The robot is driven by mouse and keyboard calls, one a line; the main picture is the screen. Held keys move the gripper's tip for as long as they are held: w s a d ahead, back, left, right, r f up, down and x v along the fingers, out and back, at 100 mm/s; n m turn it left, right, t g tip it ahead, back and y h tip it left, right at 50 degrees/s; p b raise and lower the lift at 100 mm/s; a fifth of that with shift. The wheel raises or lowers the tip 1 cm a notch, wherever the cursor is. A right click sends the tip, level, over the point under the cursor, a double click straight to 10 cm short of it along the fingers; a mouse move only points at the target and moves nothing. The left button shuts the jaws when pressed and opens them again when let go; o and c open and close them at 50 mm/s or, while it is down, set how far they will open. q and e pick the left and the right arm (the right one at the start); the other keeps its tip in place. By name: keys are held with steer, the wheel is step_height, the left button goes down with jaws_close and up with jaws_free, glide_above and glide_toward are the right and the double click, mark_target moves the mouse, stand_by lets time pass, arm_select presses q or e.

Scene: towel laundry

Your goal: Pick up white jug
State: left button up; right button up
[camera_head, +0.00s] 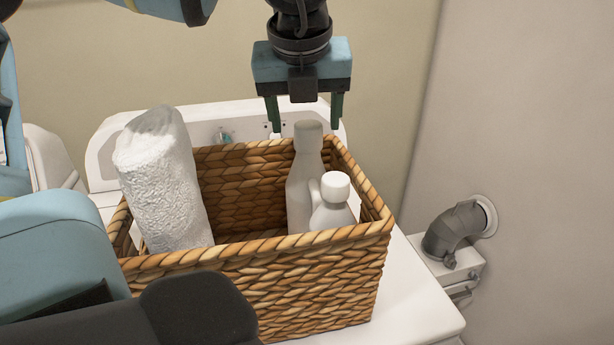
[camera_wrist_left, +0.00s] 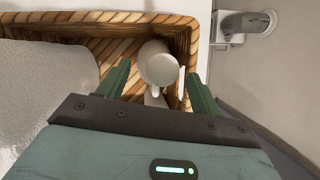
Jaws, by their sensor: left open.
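Two white containers stand upright in the right end of a woven basket (camera_head: 310,280). One is a tall bottle (camera_head: 305,180) with a long neck. The other is a shorter jug-like bottle (camera_head: 334,205) with a round cap, in front of the tall one. My left gripper (camera_head: 304,126) points down over the basket, open and empty, with its fingers on either side of the tall bottle's top. In the left wrist view a round white top (camera_wrist_left: 158,64) shows between the open fingers (camera_wrist_left: 160,85). My right gripper is not in view.
A grey pipe elbow (camera_head: 455,232) is on the right wall. Basket rims surround the containers.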

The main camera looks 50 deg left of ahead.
arm_select(q)
steer(key=shift+x, duration=1.4)
steer(key=shift+c, duration=0.3)
steer(key=shift+w, duration=0.1)
jaws_close()
steer(key=shift+r, duration=0.15)
